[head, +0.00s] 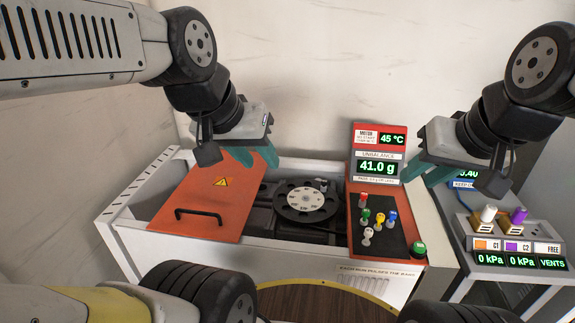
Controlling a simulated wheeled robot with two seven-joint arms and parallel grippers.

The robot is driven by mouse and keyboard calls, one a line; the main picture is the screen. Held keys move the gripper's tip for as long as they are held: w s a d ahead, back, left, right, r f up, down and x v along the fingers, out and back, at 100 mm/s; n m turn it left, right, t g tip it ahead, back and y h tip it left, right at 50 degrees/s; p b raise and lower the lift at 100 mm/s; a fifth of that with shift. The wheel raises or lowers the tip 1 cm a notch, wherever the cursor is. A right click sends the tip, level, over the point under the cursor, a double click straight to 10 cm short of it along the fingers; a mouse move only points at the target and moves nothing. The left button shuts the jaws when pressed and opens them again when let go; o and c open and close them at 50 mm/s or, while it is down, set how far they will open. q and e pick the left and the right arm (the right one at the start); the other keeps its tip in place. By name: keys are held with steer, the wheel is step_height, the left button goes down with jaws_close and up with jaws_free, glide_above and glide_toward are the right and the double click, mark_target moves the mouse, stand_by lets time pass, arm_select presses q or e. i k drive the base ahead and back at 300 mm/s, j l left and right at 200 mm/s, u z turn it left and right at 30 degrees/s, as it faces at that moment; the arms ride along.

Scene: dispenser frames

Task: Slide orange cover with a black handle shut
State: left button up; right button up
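The orange cover (215,191) lies over the left part of the white machine's opening. It carries a yellow warning triangle and a black bar handle (198,214) near its front edge. To its right the opening is uncovered and shows a dark rotor disc (298,200). My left gripper (256,160) hangs above the cover's back right corner, behind and right of the handle. Its teal fingers are apart, with nothing seen between them. My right gripper (425,176) is above the machine's right side, right of the display panel. Its fingers are apart and look empty.
A red display panel (378,151) stands at the opening's back right. A black control board (376,222) with several coloured knobs and a green button (418,249) lie in front. A grey pressure unit (487,243) stands at right. A round wooden stool top (325,303) is in front.

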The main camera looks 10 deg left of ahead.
mark_target(216, 202)
steer(key=i+j+u, duration=0.15)
steer(key=u, duration=0.2)
steer(key=i+j+u, duration=0.15)
steer(key=u, duration=0.25)
